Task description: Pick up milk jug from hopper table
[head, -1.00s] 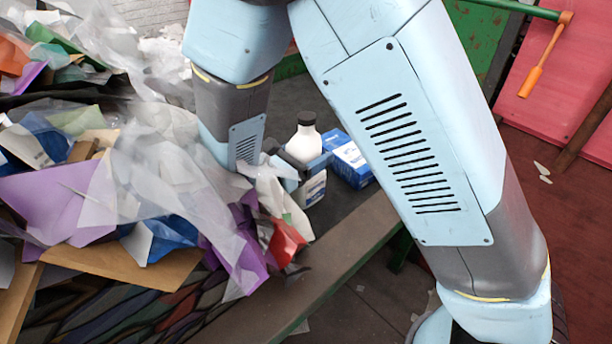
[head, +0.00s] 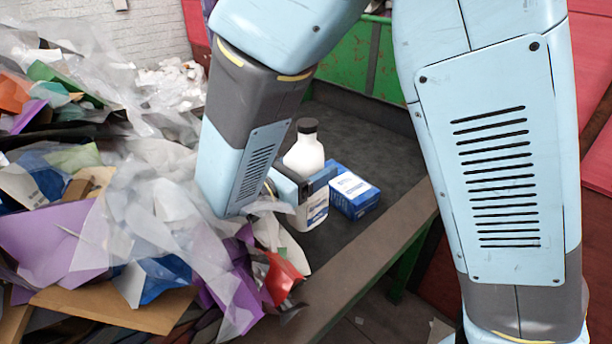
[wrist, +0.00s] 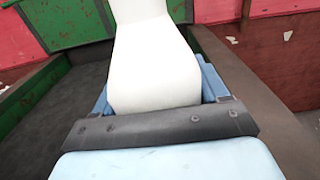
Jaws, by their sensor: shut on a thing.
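The milk jug (head: 304,158) is a white bottle with a black cap and a blue-and-white label, upright at the hopper table (head: 372,140). My gripper (head: 312,186) is shut around the jug's body from the left side. In the wrist view, the white jug (wrist: 155,62) fills the middle between my blue fingers, and my gripper (wrist: 160,95) shows at its base end. My arm hides part of the table. I cannot tell whether the jug's bottom touches the table.
A blue-and-white box (head: 353,192) stands just right of the jug. A heap of crumpled plastic film and paper (head: 130,190) lies to the left, close to my gripper. The dark table surface behind the jug is clear, with a green wall (head: 365,62) at the back.

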